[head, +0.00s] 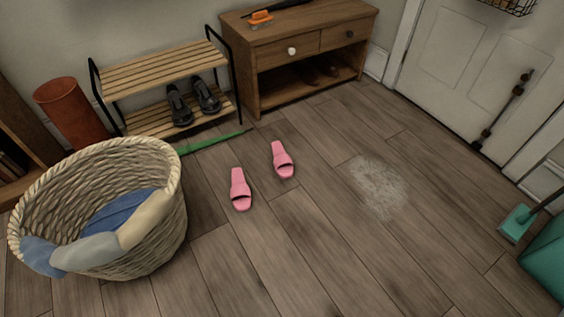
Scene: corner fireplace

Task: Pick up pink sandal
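Two pink sandals lie on the wooden floor near the middle of the head view. One pink sandal (240,190) is nearer to me and to the left, beside the basket. The other pink sandal (282,161) is a little farther back and to the right. The two are apart, flat on the floor, with bare floor around them. Neither of my grippers shows in the head view.
A wicker basket (165,230) with cloths stands at left. A green strip (213,142) lies behind the sandals. A slatted rack (160,72) with dark shoes and a wooden cabinet (310,40) line the wall. A pale dusty patch (379,186) marks the clear floor at right.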

